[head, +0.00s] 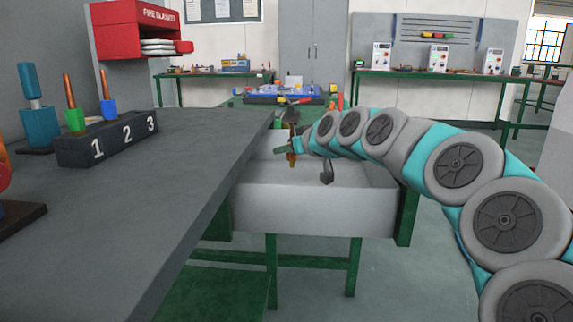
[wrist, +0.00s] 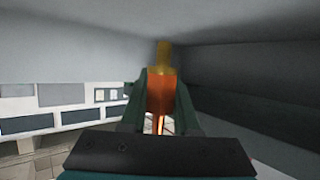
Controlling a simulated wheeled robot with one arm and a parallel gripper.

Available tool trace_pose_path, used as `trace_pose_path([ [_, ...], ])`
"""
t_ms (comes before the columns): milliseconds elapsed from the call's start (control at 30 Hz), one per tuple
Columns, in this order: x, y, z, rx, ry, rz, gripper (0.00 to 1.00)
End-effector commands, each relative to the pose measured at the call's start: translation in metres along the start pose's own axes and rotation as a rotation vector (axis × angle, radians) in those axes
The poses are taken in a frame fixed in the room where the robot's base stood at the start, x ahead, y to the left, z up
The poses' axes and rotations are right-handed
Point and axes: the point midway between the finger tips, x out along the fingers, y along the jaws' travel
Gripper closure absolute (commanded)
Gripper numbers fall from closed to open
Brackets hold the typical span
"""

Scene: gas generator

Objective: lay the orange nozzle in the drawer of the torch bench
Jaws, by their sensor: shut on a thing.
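The orange nozzle (head: 292,118) is upright between the fingers of my gripper (head: 287,149), with its yellowish end pointing down. In the wrist view the orange nozzle (wrist: 160,92) sits between the two green fingers of my gripper (wrist: 160,108), which is shut on it. The drawer (head: 312,212) is a pale grey open box pulled out from the right side of the dark-topped torch bench (head: 185,205). My gripper and the nozzle appear over or in the far left part of the drawer. Whether the nozzle touches the drawer floor cannot be told.
A numbered block (head: 108,138) with green and blue nozzles stands on the bench, near a teal torch piece (head: 40,125). A small dark object (head: 327,172) shows at the drawer, partly beside my arm. The drawer's front and right parts look clear.

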Motion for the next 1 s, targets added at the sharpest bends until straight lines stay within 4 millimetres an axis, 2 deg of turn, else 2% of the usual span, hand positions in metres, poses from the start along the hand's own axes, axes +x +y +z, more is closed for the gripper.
trace_pose_path([
  [267,0.013,-0.001,0.032,0.001,-0.002,-0.002,1.0],
  [633,0.015,0.0,0.035,0.0,0.001,0.0,1.0],
  [667,0.015,0.0,0.035,0.0,0.001,0.0,0.7],
  [900,0.014,0.0,0.034,0.0,0.001,0.0,0.43],
  [1000,0.014,0.0,0.035,0.0,0.001,0.0,0.41],
])
